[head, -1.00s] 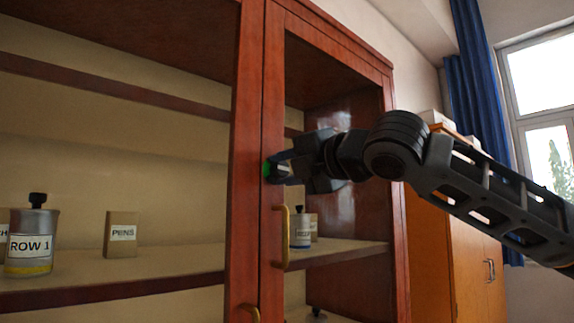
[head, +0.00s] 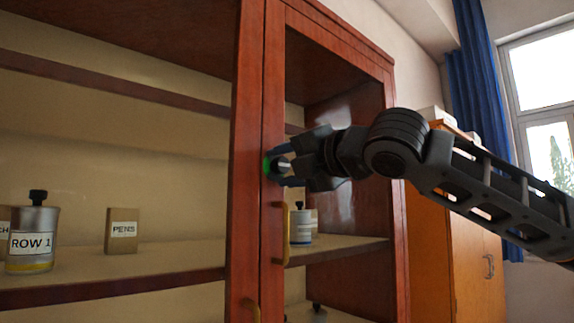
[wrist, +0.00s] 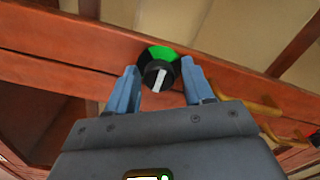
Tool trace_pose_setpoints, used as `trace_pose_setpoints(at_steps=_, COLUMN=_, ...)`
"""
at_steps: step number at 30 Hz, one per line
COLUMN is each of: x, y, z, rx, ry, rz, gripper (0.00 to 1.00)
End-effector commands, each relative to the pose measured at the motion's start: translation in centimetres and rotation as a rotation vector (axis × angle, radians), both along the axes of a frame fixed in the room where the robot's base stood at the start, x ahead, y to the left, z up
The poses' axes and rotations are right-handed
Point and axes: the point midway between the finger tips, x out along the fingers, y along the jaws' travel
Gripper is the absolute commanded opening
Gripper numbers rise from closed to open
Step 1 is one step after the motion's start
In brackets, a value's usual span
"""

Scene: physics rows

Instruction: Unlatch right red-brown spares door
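The right red-brown door (head: 345,50) of the cabinet looks closed in the head view. Its latch is a round black knob (wrist: 159,75) with a white bar, on a green disc (wrist: 160,53) on the door's stile. The green edge also shows in the head view (head: 267,166). My gripper (wrist: 160,68) is at the latch, its two blue-grey fingers apart on either side of the knob. A gap shows beside each finger, so it is not clamped on the knob. In the head view my gripper (head: 279,167) partly hides the knob.
A brass handle (head: 284,235) sits below the latch on the right door. Shelves hold a tin marked ROW 1 (head: 33,240), a PENS box (head: 122,231) and another tin (head: 301,227). An orange cabinet (head: 455,245) stands to the right.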

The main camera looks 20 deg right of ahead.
Motion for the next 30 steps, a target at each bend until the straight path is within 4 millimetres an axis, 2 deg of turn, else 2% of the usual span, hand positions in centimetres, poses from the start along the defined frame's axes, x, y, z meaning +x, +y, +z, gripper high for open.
trace_pose_setpoints(at_steps=3, x=0.0, y=0.0, z=0.1, rx=0.000, ry=0.000, rz=-0.001, gripper=0.60)
trace_pose_setpoints(at_steps=11, x=-0.3, y=-0.2, z=0.1, rx=0.001, ry=-0.002, rz=-0.001, gripper=0.60)
trace_pose_setpoints(at_steps=14, x=-1.2, y=-0.6, z=0.0, rx=0.001, ry=-0.002, rz=-0.002, gripper=0.60)
trace_pose_setpoints(at_steps=24, x=-6.2, y=-2.1, z=-0.1, rx=0.001, ry=-0.002, rz=-0.001, gripper=0.60)
trace_pose_setpoints(at_steps=30, x=-7.4, y=-2.4, z=0.0, rx=0.001, ry=0.000, rz=-0.001, gripper=0.60)
